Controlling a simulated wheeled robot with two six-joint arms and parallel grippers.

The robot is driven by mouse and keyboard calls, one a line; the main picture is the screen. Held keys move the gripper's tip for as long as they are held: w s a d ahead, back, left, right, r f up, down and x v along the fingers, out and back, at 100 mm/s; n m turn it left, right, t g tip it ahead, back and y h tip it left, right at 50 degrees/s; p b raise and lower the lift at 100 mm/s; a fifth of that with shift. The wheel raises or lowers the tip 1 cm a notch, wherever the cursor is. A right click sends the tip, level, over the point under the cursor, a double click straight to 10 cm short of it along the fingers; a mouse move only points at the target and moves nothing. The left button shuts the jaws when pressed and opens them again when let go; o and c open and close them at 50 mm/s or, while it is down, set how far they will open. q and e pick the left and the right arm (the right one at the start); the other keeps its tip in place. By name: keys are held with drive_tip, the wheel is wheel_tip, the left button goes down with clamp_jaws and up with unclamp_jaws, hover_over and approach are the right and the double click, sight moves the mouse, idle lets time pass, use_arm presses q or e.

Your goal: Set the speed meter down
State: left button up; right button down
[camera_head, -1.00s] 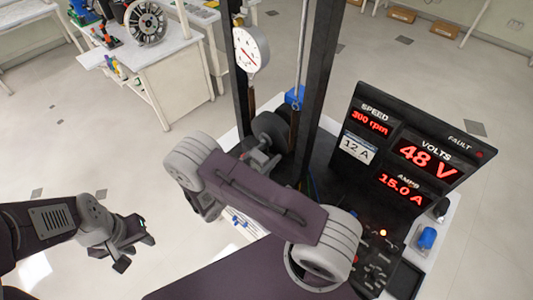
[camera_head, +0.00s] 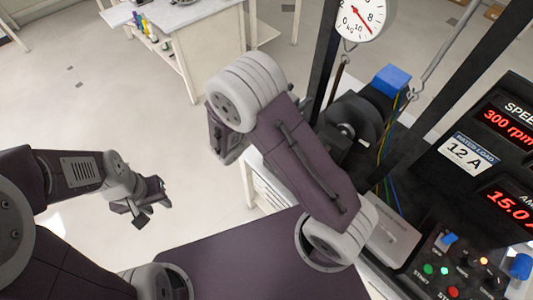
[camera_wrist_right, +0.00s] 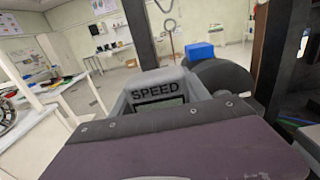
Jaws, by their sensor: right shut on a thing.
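The speed meter, a grey housing marked SPEED with a small screen (camera_wrist_right: 160,102), shows in the right wrist view just beyond my right gripper (camera_wrist_right: 165,125). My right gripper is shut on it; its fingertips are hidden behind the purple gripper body. In the head view my right forearm covers the right gripper and the meter. In the wrist view the meter appears in front of the dark motor (camera_wrist_right: 222,76); I cannot tell whether it touches anything. My left gripper (camera_head: 148,207) is open and empty over the floor at the left.
The rig has dark posts, a hanging dial scale (camera_head: 362,16), a blue block (camera_head: 391,80), loose wires and a grey box (camera_head: 391,240). A display panel (camera_head: 500,130) and a button panel (camera_head: 455,268) stand at the right. A white workbench (camera_head: 205,35) is at the back.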

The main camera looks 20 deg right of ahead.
use_arm(q)
wheel_tip(320, 180, down, 4)
drive_tip(key=b, duration=0.2)
drive_tip(key=shift+s+d+r+b, duration=0.1)
drive_tip(key=shift+s+b, duration=0.05)
drive_tip(key=shift+b, duration=0.2)
use_arm(e)
wheel_tip(320, 180, down, 11)
drive_tip(key=d, duration=0.1)
drive_tip(key=shift+s+g, duration=0.2)
drive_tip(key=shift+g, duration=0.1)
drive_tip(key=shift+s, duration=0.1)
drive_tip(key=shift+f, duration=0.2)
drive_tip(key=c, duration=0.5)
unclamp_jaws()
use_arm(q)
drive_tip(key=shift+s, duration=0.1)
